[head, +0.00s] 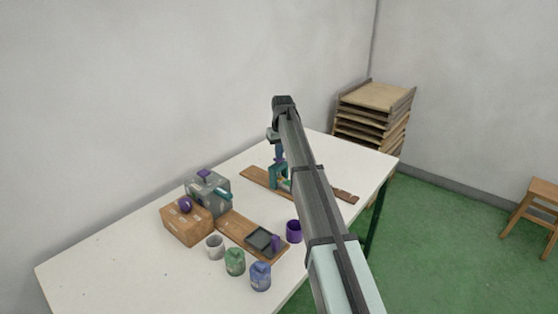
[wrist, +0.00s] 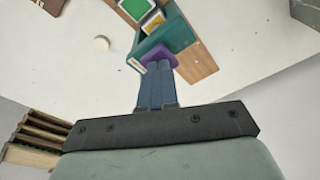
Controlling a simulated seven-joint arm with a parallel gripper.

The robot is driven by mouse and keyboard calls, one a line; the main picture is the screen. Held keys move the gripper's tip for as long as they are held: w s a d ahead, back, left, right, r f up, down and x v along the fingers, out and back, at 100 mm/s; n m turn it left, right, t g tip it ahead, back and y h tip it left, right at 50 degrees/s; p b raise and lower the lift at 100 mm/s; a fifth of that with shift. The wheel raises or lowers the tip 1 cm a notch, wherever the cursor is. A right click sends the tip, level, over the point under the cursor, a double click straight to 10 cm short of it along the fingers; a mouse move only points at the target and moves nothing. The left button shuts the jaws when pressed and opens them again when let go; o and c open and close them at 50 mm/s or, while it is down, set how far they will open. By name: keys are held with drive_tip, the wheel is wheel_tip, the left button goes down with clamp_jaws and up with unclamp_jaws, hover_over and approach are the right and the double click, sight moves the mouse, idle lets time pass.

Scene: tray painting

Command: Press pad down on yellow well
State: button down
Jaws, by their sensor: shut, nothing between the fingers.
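My gripper (wrist: 157,66) is shut, its blue fingers together. In the head view my gripper (head: 279,156) is over the far wooden board. A purple piece (wrist: 162,54) lies right at the fingertips, on or against a teal block (wrist: 168,34); I cannot tell whether the fingers touch it. The teal block also shows in the head view (head: 274,174), partly hidden by my arm. In the wrist view a yellow well (wrist: 154,23) is beside the teal block, partly covered by it. A green well (wrist: 136,7) lies next to it. I cannot make out a separate pad.
The far wooden board (head: 342,194) lies on the white table (head: 110,256).

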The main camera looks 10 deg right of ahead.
drive_tip(key=shift+r, duration=0.1)
idle(0.3)
drive_tip(key=shift+r, duration=1.75)
drive_tip(key=shift+r, duration=0.1)
drive_tip(key=shift+r, duration=2.4)
